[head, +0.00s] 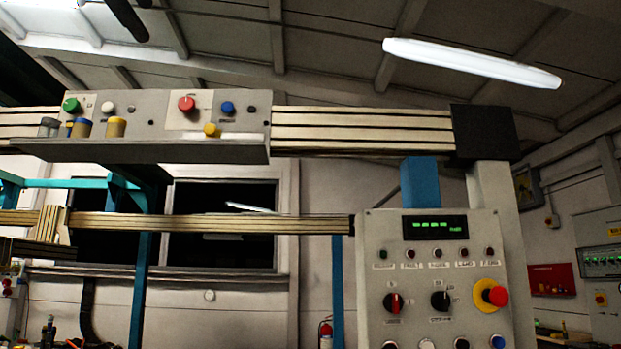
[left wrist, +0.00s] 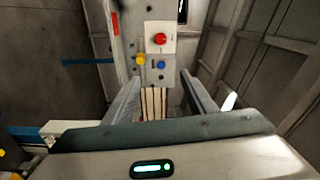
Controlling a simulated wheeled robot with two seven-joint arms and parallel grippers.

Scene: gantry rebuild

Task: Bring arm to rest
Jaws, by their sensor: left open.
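My left gripper (left wrist: 160,77) shows in the left wrist view with its two grey fingers spread wide and nothing between them. Beyond the fingertips is a grey button panel (left wrist: 143,70) with a red knob (left wrist: 160,39), a yellow knob (left wrist: 140,58) and a blue knob (left wrist: 161,65). The fingers look apart from the panel, but the exact distance is hard to tell. In the head view I cannot clearly make out the left gripper. My right gripper is in neither view.
In the head view the button panel (head: 150,112) sits on a pale horizontal rail (head: 360,129), with a ledge (head: 140,150) below it. A control cabinet (head: 380,265) with a red stop button (head: 497,296) stands at right. A dark shape (head: 127,18) hangs at the upper left edge.

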